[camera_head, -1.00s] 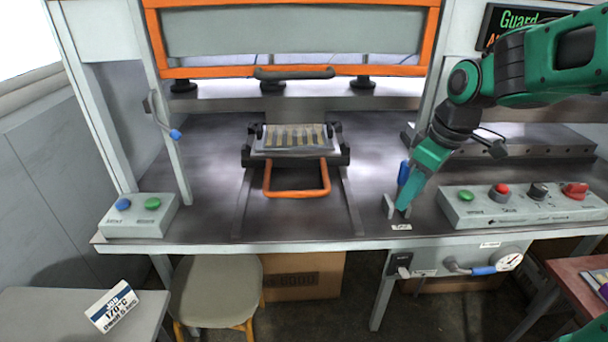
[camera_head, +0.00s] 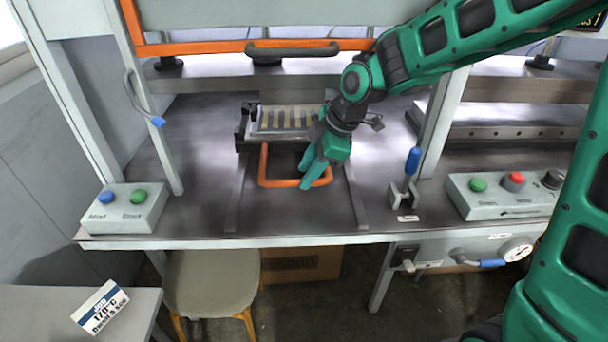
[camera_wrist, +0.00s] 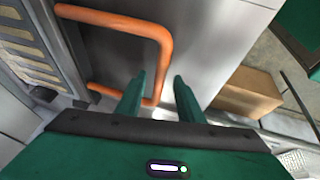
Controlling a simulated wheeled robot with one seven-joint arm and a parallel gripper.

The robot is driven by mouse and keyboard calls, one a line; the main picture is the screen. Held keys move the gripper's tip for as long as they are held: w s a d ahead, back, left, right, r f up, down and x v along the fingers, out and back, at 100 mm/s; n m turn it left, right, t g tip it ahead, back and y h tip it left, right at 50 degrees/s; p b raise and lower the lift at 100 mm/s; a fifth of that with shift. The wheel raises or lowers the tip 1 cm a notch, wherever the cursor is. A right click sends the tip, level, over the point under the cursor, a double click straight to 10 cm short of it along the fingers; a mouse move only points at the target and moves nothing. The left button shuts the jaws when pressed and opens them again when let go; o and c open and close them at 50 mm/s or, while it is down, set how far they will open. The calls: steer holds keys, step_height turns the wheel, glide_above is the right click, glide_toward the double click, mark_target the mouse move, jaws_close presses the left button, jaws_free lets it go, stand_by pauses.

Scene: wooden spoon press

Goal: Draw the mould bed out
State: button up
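The mould bed (camera_head: 283,121) is a metal tray with several spoon-shaped strips, set on two rails at the back of the bench. An orange U-shaped handle (camera_head: 264,165) sticks out from its front. My gripper (camera_head: 308,182) is over the right front corner of the handle. In the wrist view the gripper (camera_wrist: 158,88) has its two fingers apart, with a gap between them.
The rails (camera_head: 354,195) run to the bench's front edge. A button box (camera_head: 125,208) stands at left, another (camera_head: 500,196) at right. A blue-handled lever (camera_head: 412,162) stands right of the rails. The orange-framed guard (camera_head: 200,47) is above the bed.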

steer(key=shift+x, duration=1)
jaws_close()
